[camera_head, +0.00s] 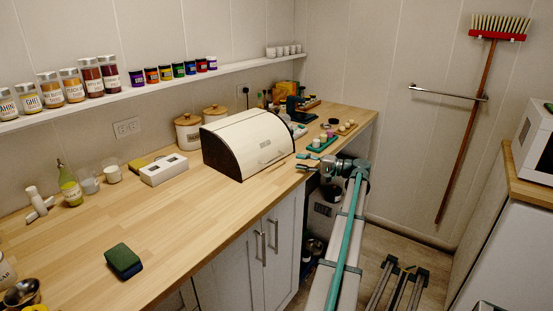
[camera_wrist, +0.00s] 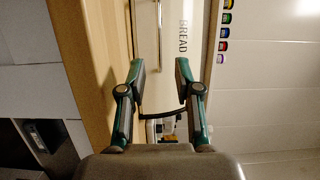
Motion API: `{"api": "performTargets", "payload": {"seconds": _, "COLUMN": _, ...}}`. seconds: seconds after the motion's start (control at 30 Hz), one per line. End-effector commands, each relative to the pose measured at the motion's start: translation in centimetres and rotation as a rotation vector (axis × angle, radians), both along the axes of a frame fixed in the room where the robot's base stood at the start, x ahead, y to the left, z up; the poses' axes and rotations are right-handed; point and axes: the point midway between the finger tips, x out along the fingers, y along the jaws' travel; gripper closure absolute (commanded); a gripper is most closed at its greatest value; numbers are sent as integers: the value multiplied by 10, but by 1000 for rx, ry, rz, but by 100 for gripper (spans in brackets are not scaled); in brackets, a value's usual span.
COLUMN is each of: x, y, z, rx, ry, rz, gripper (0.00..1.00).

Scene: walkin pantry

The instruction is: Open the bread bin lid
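The bread bin (camera_head: 240,136) stands on the wooden counter, with a cream curved lid, dark end panel and a bar handle (camera_head: 272,158) low on its front. The lid looks shut. In the wrist view the cream lid (camera_wrist: 172,45) with the word BREAD fills the top middle, and the handle (camera_wrist: 159,32) shows as a thin bar. My gripper (camera_head: 303,162) is just right of the bin, above the counter's front edge. In the wrist view my gripper (camera_wrist: 160,72) has its fingers spread, with nothing between them. It is apart from the handle.
Two canisters (camera_head: 188,132) stand behind the bin and a white box (camera_head: 163,170) to its left. Small items on a green tray (camera_head: 321,144) lie beyond my gripper. A sponge (camera_head: 124,262) lies on the near counter. The counter in front of the bin is clear.

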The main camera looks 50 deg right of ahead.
Motion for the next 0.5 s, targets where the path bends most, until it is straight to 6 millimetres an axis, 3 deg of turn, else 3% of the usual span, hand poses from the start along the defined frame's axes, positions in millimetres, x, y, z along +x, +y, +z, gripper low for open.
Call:
{"api": "performTargets", "payload": {"seconds": 0.17, "x": 12, "y": 6, "z": -1, "rx": 13, "ry": 1, "rz": 14, "gripper": 67}}
{"api": "performTargets", "payload": {"seconds": 0.5, "x": 64, "y": 24, "z": -1, "rx": 11, "ry": 2, "rz": 12, "gripper": 67}}
